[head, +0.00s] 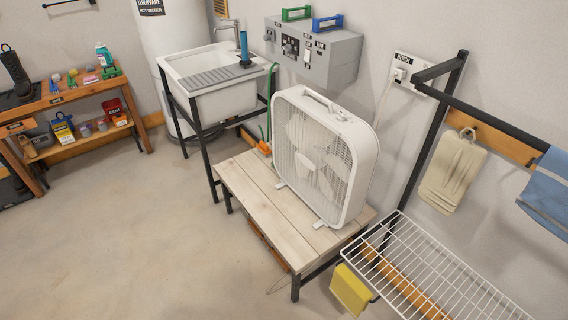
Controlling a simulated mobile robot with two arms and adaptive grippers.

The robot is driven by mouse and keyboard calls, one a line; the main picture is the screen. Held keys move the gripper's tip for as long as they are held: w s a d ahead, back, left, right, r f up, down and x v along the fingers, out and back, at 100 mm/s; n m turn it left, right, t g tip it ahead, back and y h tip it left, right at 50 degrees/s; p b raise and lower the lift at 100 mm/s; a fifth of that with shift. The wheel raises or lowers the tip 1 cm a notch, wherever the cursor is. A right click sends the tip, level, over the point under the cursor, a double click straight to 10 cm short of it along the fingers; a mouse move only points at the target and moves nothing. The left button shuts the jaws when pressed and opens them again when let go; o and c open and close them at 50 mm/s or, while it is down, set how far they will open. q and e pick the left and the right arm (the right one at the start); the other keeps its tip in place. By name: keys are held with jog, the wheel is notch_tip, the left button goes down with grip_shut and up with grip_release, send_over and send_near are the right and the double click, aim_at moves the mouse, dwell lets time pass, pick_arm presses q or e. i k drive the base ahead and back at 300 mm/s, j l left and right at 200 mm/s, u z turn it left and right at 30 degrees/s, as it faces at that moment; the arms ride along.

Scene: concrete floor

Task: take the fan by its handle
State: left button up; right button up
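A white box fan (322,160) stands upright on a low wooden bench (262,213). Its grille faces the lower left. A handle (321,102) runs along the top edge of the fan, with nothing on it. Neither of my grippers shows in the head view.
A utility sink (215,98) stands behind the bench, with a grey control box (313,50) on the wall. A white wire rack (440,275) and a black metal frame (432,130) are at the right. A workbench (70,95) is far left. The concrete floor (130,235) is clear at the front left.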

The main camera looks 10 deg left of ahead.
aim_at(315, 140)
jog(key=i+j+z, duration=0.1)
jog(key=z, duration=0.4)
jog(key=j+z, duration=0.15)
jog(key=z, duration=0.35)
jog(key=i+j+z, duration=0.15)
jog(key=j+z, duration=0.25)
jog(key=j, duration=0.5)
jog(key=j+z, duration=0.45)
jog(key=j, duration=0.5)
jog(key=i, duration=0.05)
